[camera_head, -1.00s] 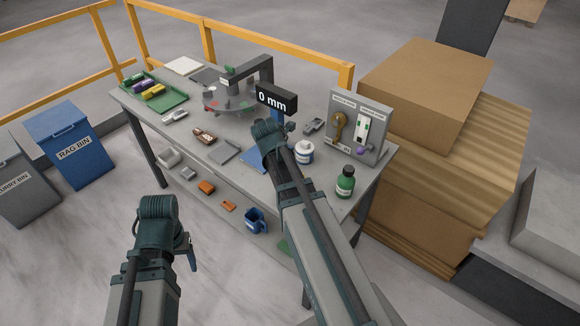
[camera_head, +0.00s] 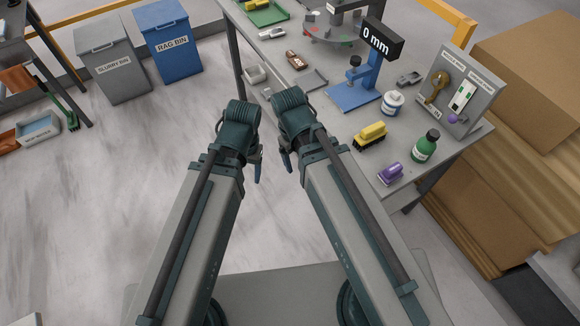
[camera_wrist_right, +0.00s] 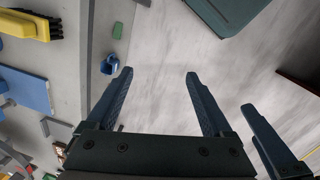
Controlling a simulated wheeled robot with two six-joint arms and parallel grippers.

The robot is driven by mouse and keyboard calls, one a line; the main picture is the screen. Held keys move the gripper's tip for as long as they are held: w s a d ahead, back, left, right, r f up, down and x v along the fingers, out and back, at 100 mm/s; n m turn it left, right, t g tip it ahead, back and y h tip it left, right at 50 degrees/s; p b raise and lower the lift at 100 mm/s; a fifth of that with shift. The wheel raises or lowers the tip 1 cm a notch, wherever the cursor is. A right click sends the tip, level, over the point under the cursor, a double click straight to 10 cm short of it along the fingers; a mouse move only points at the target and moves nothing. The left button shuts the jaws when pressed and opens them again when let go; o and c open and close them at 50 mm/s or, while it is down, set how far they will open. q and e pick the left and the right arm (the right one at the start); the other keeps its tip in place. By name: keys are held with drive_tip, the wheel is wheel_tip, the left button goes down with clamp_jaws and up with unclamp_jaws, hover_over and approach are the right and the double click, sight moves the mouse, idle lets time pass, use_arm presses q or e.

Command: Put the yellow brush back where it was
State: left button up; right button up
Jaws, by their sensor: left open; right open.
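A yellow brush (camera_head: 370,135) with dark bristles lies on the workbench, near its front edge, left of the green bottle. It also shows at the top left of the right wrist view (camera_wrist_right: 22,24). A purple brush (camera_head: 390,173) lies nearer the front corner. Part of a green tray (camera_head: 268,15) with a yellow item in it shows at the top of the head view. My right gripper (camera_wrist_right: 158,75) is open and empty, off the bench's front edge and left of the yellow brush in the head view. My left gripper (camera_head: 258,166) is open beside it, above the floor.
A blue stand (camera_head: 352,94) with a "0 mm" display, a white jar (camera_head: 393,103), a green bottle (camera_head: 425,146) and an upright panel (camera_head: 460,90) crowd the bench's right end. Blue (camera_head: 170,45) and grey (camera_head: 112,65) bins stand left. Floor between is clear.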

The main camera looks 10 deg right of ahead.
drive_tip(key=s+a+m, duration=0.3)
drive_tip(key=shift+s, duration=0.1)
drive_tip(key=shift+f+b, duration=0.45)
drive_tip(key=shift+f, duration=0.05)
